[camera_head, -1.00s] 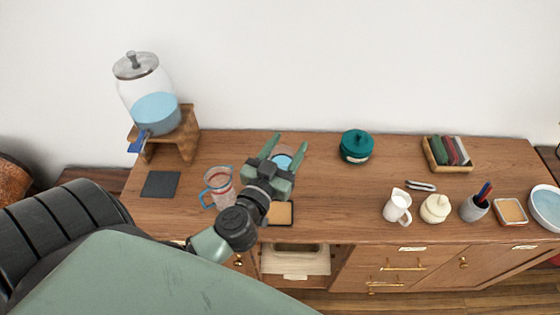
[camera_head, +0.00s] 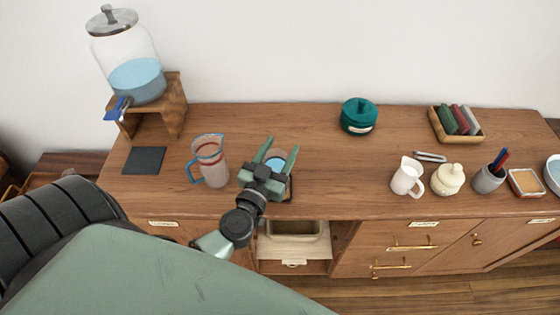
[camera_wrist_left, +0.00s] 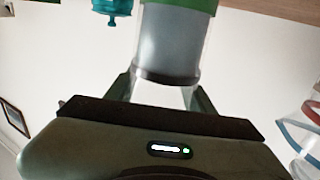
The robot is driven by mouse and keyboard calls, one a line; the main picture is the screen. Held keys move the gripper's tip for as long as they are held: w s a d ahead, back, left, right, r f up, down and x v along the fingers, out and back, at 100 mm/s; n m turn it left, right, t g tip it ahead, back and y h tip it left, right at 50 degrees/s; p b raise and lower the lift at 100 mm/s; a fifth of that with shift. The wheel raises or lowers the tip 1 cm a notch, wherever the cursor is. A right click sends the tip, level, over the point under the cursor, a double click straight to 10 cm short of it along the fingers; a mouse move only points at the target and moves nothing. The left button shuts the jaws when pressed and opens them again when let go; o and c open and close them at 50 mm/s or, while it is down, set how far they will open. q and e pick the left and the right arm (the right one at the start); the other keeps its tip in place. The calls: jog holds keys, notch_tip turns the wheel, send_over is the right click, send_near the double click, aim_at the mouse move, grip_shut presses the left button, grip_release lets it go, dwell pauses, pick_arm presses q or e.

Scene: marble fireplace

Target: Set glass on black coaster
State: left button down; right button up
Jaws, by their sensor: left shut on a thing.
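My left gripper (camera_head: 276,160) is shut on a clear glass with blue liquid (camera_head: 277,156), which shows between its fingers. In the left wrist view, the glass (camera_wrist_left: 172,45) stands between the two fingers, with a green band at the top edge of the picture. The gripper and arm hide much of the glass in the head view, so its height above the wooden top is hard to tell. The black coaster (camera_head: 144,160) lies flat and bare at the left end, below the dispenser's stand. The gripper is well to its right. My right gripper is not in view.
A measuring pitcher (camera_head: 210,165) stands between the coaster and my gripper. A drinks dispenser (camera_head: 135,75) sits on a wooden stand (camera_head: 176,105) behind the coaster. A teal jar (camera_head: 358,117), white jug (camera_head: 407,177) and lidded cream pot (camera_head: 447,180) stand farther right.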

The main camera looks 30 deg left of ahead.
aim_at(280, 159)
pick_arm(q)
jog(key=shift+f+b, duration=0.75)
jog(key=shift+f, duration=0.85)
jog(key=shift+f, duration=0.15)
jog(key=c, duration=0.6)
grip_release()
jog(key=shift+o, duration=0.2)
jog(key=s+d+b, duration=0.2)
jog(key=s, duration=1)
jog(key=shift+b, duration=0.35)
jog(key=shift+w, duration=0.1)
